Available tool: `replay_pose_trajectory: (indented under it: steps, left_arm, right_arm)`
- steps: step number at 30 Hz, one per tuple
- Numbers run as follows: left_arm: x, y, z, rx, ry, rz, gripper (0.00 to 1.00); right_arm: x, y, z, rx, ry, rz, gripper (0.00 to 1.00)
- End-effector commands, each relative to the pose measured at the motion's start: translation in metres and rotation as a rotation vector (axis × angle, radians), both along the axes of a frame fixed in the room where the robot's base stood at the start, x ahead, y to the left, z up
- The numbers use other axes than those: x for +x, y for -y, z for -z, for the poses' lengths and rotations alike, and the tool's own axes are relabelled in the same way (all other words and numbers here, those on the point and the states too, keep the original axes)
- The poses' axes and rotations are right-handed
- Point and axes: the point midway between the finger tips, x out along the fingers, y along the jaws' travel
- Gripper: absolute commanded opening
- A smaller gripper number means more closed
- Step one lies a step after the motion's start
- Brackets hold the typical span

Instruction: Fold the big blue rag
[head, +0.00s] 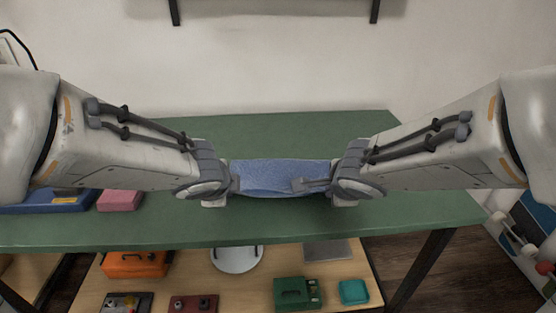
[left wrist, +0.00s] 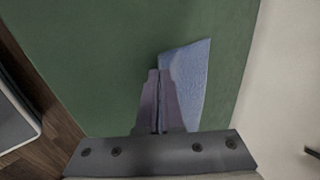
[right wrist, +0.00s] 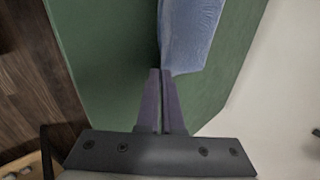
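The big blue rag (head: 275,172) lies across the middle of the green table between my two grippers. A crease runs along its near part, so one layer seems to lie over another. My left gripper (head: 235,184) is at its left end; in the left wrist view its fingers (left wrist: 159,72) are together at the edge of the rag (left wrist: 192,75).
The green table (head: 290,125) is clear behind the rag and in front of it. A blue case (head: 45,203) and a pink block (head: 120,200) lie at the left. The shelf below holds an orange toolbox (head: 137,263), a green box (head: 297,292) and other items.

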Motion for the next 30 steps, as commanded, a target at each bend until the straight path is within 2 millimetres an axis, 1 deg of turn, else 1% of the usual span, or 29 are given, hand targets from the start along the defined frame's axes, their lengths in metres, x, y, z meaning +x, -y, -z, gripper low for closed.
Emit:
replay_pose_trajectory:
  steps: [8, 9, 11, 12, 13, 24, 26, 30]
  left_arm:
    - [0.000, 0.000, 0.000, -0.001, 0.001, -0.001, 0.00]
    - [0.000, 0.000, 0.000, -0.001, 0.001, -0.001, 0.15]
    - [0.000, 0.000, 0.000, 0.000, 0.001, -0.001, 0.38]
    - [0.000, -0.001, 0.000, 0.000, 0.001, -0.001, 0.53]
    - [0.000, -0.001, 0.000, 0.000, 0.001, -0.001, 0.55]
    - [0.000, -0.001, -0.001, 0.000, 0.002, -0.003, 0.55]
    - [0.000, -0.001, -0.005, 0.000, 0.004, -0.005, 0.55]
    - [-0.002, -0.001, -0.021, -0.003, 0.007, -0.005, 0.55]
  right_arm:
    - [0.000, 0.000, 0.000, 0.000, 0.002, 0.000, 0.00]
    - [0.000, 0.000, 0.000, 0.000, 0.002, 0.000, 0.15]
    - [0.000, 0.000, 0.000, 0.000, 0.002, -0.001, 0.38]
    - [0.000, -0.001, 0.000, 0.000, 0.002, -0.001, 0.53]
    - [0.000, -0.001, 0.000, 0.000, 0.002, -0.001, 0.55]
    - [0.000, -0.001, -0.001, 0.000, 0.002, -0.001, 0.55]
    - [0.000, -0.001, -0.005, 0.000, 0.005, 0.000, 0.55]
    - [-0.001, -0.001, -0.021, 0.004, 0.008, 0.000, 0.55]
